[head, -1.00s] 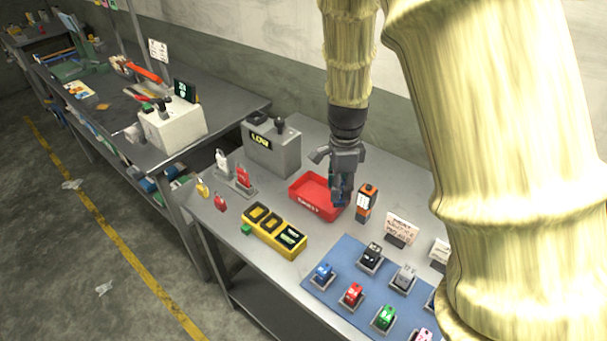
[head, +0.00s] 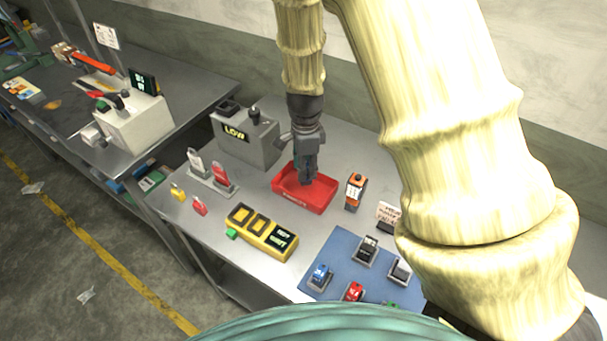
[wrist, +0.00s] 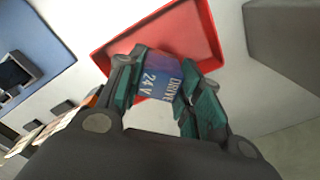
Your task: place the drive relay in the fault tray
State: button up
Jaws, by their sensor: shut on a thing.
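The drive relay (wrist: 160,78) is a blue-purple block lettered "DRIVE 24 V" in the wrist view. My gripper (wrist: 158,82) is shut on it, with a teal-padded finger on each side. The red tray (head: 318,196) stands on the bench in the head view, and my gripper (head: 306,178) is over it. In the wrist view the red tray (wrist: 205,30) lies behind the relay, its floor bare where it shows. In the head view the relay is mostly hidden by the gripper. I cannot tell whether the relay touches the tray floor.
An orange-and-black device (head: 355,191) stands close right of the tray. A grey box marked LOW (head: 243,140) stands behind left. A yellow block (head: 262,232) and a blue mat (head: 340,262) with several small holders lie in front. Red and white tags (head: 213,172) stand left.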

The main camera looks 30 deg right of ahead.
jog(key=shift+s+a+f, duration=0.1)
jog(key=shift+s+f, duration=0.15)
jog(key=shift+f, duration=0.2)
notch_tip(320, 180, down, 3)
jog(key=shift+w+r+p, duration=0.1)
jog(key=shift+w+p, duration=0.05)
jog(key=shift+p, duration=0.5)
jog(key=shift+f, duration=0.2)
jog(key=shift+f, duration=0.15)
jog(key=o, duration=1.1)
jog(key=shift+c, duration=0.2)
jog(key=shift+r, duration=0.2)
